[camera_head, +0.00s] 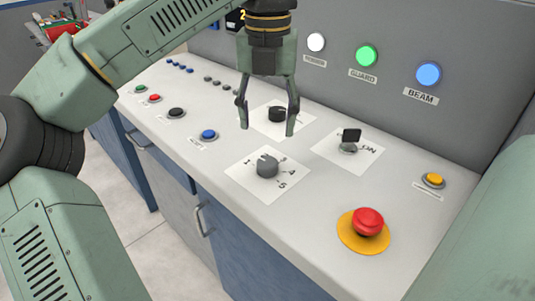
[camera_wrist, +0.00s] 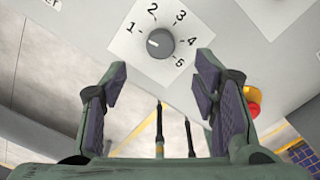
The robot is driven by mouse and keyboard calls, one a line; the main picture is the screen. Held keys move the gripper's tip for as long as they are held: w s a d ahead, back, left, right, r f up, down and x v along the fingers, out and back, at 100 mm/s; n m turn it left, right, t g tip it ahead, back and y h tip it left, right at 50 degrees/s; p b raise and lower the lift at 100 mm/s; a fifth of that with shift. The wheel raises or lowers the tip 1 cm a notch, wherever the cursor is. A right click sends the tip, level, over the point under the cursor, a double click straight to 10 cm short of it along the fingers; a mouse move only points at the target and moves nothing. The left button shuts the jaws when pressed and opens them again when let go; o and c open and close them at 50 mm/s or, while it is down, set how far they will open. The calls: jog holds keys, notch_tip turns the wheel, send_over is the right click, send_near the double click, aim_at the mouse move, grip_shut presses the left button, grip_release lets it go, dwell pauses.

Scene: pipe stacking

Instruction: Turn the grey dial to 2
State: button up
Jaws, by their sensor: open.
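The grey dial (camera_head: 267,166) sits on a white square label with numbers 1 to 5 on the sloping panel. In the wrist view the dial (camera_wrist: 160,43) shows a light mark on its left side, nearest the 1. My gripper (camera_head: 267,131) points down and is open and empty, with its fingers apart. In the head view it appears above and behind the grey dial. In the wrist view the dial lies beyond the fingertips (camera_wrist: 162,66), between them and not touched.
A black dial (camera_head: 277,114) shows between my fingers in the head view. A key switch (camera_head: 349,142) stands to the right. A red emergency button (camera_head: 368,222) and yellow button (camera_head: 433,180) are nearer the right. A blue button (camera_head: 208,134) is left of the grey dial.

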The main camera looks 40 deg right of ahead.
aim_at(267, 161)
notch_tip(267, 161, down, 9)
jog(key=shift+r+p, duration=0.1)
jog(key=shift+p, duration=0.3)
jog(key=shift+c, duration=0.3)
jog(key=c, duration=1.1)
